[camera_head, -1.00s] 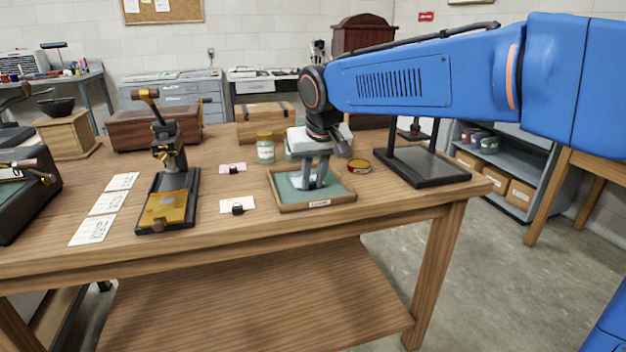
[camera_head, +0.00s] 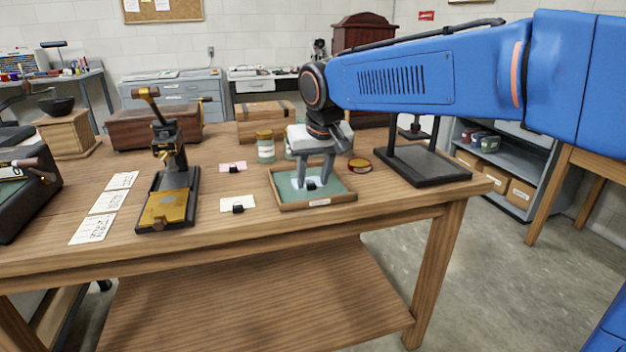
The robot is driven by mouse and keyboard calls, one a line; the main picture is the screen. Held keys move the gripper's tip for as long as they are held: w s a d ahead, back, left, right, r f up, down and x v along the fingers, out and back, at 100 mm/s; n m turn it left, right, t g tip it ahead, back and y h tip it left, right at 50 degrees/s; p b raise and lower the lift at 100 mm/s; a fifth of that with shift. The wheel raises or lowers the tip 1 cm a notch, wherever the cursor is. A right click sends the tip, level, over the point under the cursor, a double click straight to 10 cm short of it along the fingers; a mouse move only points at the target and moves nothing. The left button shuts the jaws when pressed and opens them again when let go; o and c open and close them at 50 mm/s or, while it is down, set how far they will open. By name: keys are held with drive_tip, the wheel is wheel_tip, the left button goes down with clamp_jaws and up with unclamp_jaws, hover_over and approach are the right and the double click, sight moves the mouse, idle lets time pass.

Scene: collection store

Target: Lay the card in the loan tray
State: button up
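The loan tray (camera_head: 287,205) is a shallow wooden tray with a green lining and a small label on its front rim, near the table's front right. A pale blue card (camera_head: 321,184) with a small black grip lies on the green lining inside it. My gripper (camera_head: 314,180) points down over the tray. Its two grey fingers are spread apart, one on each side of the black grip, with a visible gap. The fingers hide part of the card and lining.
A pink card (camera_head: 233,167) and a white card (camera_head: 238,204), each with a black grip, lie left of the tray. Glass jars (camera_head: 265,148) stand behind it. A round tin (camera_head: 359,165) and a black stand (camera_head: 428,168) are right; a brass-bedded press (camera_head: 168,203) is left.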

drive_tip(key=v, duration=1.1)
drive_tip(key=s+d+f+m, duration=0.1)
drive_tip(key=s+d+f, duration=0.35)
drive_tip(key=d, duration=0.35)
drive_tip(key=s+d+f, duration=0.3)
drive_tip(key=s+d, duration=0.3)
drive_tip(key=d, duration=0.3)
drive_tip(key=s+d+f+m, duration=0.1)
drive_tip(key=s+d+f, duration=0.4)
drive_tip(key=s+f, duration=0.2)
drive_tip(key=s+d+f+m+h, duration=0.1)
drive_tip(key=s+d+f, duration=0.4)
drive_tip(key=s+f, duration=0.3)
drive_tip(key=shift+f, duration=0.45)
